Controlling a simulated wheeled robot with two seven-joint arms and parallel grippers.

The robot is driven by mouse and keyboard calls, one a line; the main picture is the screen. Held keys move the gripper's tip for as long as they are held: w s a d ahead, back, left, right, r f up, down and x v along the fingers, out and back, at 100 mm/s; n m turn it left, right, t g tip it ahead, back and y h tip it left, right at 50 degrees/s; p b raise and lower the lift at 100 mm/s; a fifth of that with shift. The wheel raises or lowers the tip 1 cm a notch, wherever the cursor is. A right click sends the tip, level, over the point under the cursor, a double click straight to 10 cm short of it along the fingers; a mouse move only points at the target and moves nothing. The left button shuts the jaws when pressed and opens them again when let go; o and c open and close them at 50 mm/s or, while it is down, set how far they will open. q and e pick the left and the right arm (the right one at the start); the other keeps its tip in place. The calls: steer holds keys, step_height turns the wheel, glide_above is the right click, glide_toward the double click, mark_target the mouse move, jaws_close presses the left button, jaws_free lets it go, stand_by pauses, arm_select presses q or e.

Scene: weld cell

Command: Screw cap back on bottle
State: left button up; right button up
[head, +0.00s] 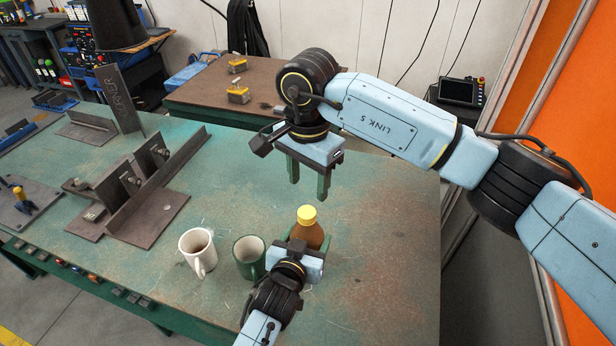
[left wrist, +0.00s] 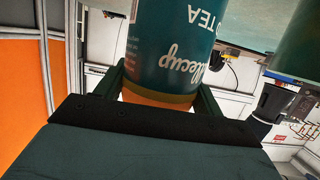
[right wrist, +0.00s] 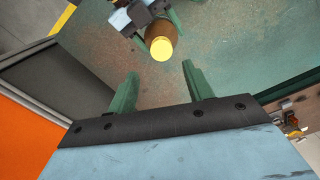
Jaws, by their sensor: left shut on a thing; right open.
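The brown bottle (head: 308,235) stands on the green table near its front right, with the yellow cap (head: 306,215) at its top. How far the cap is threaded cannot be told. My left gripper (head: 304,246) is shut around the bottle's body from the front. In the left wrist view the bottle's teal label (left wrist: 170,45) with white lettering shows between the fingers. My right gripper (head: 308,192) is open and empty, pointing down above and behind the cap, apart from it. In the right wrist view the cap (right wrist: 161,49) shows beyond the open fingers (right wrist: 160,82).
A green mug (head: 248,258) stands just left of the bottle, close to my left gripper. A white mug (head: 197,251) stands further left. Steel angle parts (head: 150,195) lie on the table's left half. The table (head: 390,250) is clear to the right of the bottle.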

mark_target(308, 213)
steer(key=shift+f, duration=4)
steer(key=shift+c, duration=0.3)
steer(key=c, duration=0.9)
steer(key=m, duration=0.5)
steer(key=shift+s, duration=0.1)
steer(key=shift+c, duration=0.2)
steer(key=m, duration=0.3)
steer(key=shift+f+m, duration=0.1)
steer(key=shift+m, duration=0.2)
steer(key=o, duration=1.1)
steer(key=shift+c, duration=0.2)
